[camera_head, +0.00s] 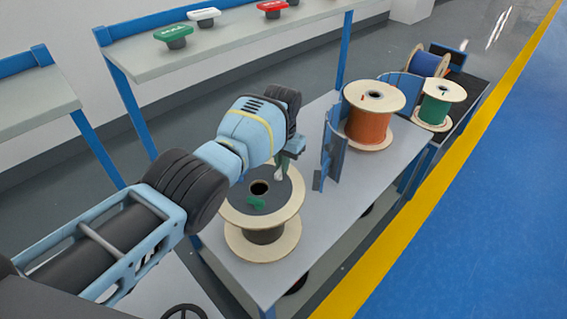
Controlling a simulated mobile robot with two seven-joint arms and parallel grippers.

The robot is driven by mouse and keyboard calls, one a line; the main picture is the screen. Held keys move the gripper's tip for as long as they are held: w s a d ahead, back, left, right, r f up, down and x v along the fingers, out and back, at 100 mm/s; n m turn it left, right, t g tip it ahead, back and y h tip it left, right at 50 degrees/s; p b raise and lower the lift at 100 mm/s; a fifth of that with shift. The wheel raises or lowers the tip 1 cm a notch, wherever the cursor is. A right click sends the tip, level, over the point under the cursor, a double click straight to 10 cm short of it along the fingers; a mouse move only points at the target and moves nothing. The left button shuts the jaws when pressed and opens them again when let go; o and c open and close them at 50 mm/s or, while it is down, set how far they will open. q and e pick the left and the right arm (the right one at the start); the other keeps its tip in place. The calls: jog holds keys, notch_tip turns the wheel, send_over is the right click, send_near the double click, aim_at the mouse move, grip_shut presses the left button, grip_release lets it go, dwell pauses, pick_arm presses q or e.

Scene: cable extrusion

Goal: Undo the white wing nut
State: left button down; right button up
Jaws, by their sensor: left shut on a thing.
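My left gripper (284,164) is above the far side of a wooden-flanged spool (262,243) with a dark top, which stands on the near table. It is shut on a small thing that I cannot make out. A white wing-shaped piece on a dark round base (203,15) stands on the back shelf. I cannot tell whether it is the white wing nut. My right gripper is not in view.
Green (174,34) and red (271,7) pieces also stand on the shelf (235,40). A blue bracket (333,142) stands on the grey table (330,205) right of my gripper. Orange (371,115), green (437,104) and blue (427,63) spools are farther right.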

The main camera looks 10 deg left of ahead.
pick_arm(q)
jog(key=n, duration=0.5)
jog(key=shift+a+n, duration=0.3)
jog(key=shift+a, duration=0.1)
jog(key=shift+a+n+p, duration=0.15)
jog(key=shift+n+p, duration=0.05)
jog(key=shift+n, duration=0.75)
jog(key=shift+a+n+p, duration=0.15)
jog(key=shift+n, duration=0.8)
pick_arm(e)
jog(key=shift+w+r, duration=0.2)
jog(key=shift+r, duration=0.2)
pick_arm(q)
jog(key=c, duration=1.5)
grip_release()
